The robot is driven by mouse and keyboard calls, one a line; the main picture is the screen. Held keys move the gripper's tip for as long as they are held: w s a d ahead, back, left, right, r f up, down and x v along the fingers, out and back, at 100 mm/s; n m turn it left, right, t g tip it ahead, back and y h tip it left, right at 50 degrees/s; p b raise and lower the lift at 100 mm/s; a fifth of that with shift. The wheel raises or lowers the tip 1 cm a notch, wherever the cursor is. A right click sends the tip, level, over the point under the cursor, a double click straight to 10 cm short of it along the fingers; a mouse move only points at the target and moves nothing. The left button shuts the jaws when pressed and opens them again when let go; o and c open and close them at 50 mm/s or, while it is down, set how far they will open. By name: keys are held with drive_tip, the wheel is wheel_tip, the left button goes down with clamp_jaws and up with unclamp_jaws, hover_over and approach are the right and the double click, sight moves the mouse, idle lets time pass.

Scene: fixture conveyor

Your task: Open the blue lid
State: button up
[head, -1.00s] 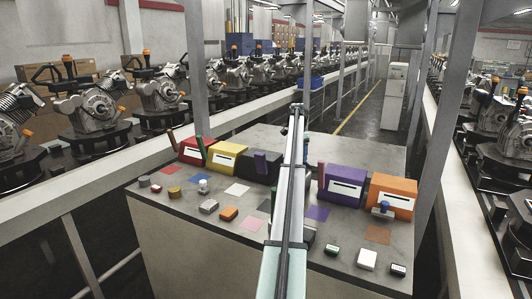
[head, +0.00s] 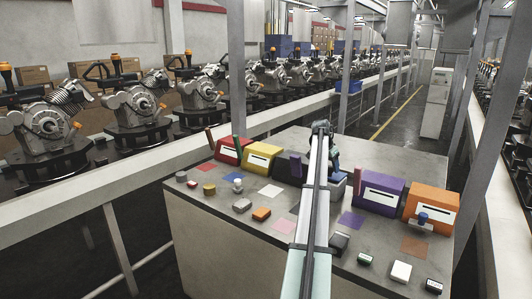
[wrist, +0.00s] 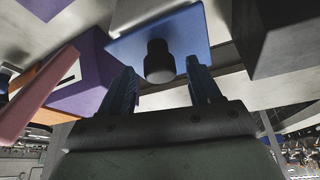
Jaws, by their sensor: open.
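The blue lid (wrist: 190,30) is a flat blue plate with a short black knob (wrist: 159,62), seen close up in the wrist view. My gripper (wrist: 160,68) is open, with one finger on each side of the knob and a gap visible on both sides. In the head view my gripper (head: 333,152) is at the blue box (head: 338,184), which stands between the black box and the purple box. My arm hides much of the blue box and the lid there.
The purple box (head: 378,203) and orange box (head: 432,209) stand to the right. The black box (head: 287,171), yellow box (head: 261,161) and red box (head: 229,153) stand to the left. Small blocks and coloured squares lie along the table (head: 205,202) in front.

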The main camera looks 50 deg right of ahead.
drive_tip(key=w+v, duration=0.1)
drive_tip(key=v, duration=1.1)
drive_tip(key=w+a+f+n+t, duration=0.1)
drive_tip(key=w+a+f, duration=0.2)
drive_tip(key=w, duration=0.8)
drive_tip(key=w+a+f+n+t, duration=0.1)
drive_tip(key=w+a, duration=0.4)
drive_tip(key=w, duration=0.7)
wheel_tip(320, 180, down, 2)
drive_tip(key=shift+w+a+f+n+h, duration=0.1)
drive_tip(key=shift+w+a+n+h, duration=0.15)
drive_tip(key=shift+n, duration=0.55)
drive_tip(key=shift+s+d+r+m+g, duration=0.5)
drive_tip(key=shift+s+d+r, duration=0.7)
drive_tip(key=shift+s, duration=2.9)
drive_tip(key=shift+s+d+r+m+g, duration=0.15)
drive_tip(key=shift+s+d+r+m, duration=1.05)
drive_tip(key=shift+s, duration=2.9)
drive_tip(key=shift+s+d+r+m+g, duration=0.1)
drive_tip(key=shift+s+d+r+g, duration=0.3)
drive_tip(key=shift+s+d, duration=2.6)
drive_tip(key=s+d+f, duration=0.1)
drive_tip(key=f, duration=0.3)
drive_tip(key=s+f, duration=0.1)
drive_tip(key=f, duration=0.3)
drive_tip(key=s+d+f, duration=0.1)
drive_tip(key=f, duration=0.3)
drive_tip(key=shift+s+d, duration=0.3)
drive_tip(key=shift+s, duration=0.05)
drive_tip(key=shift+c, duration=0.4)
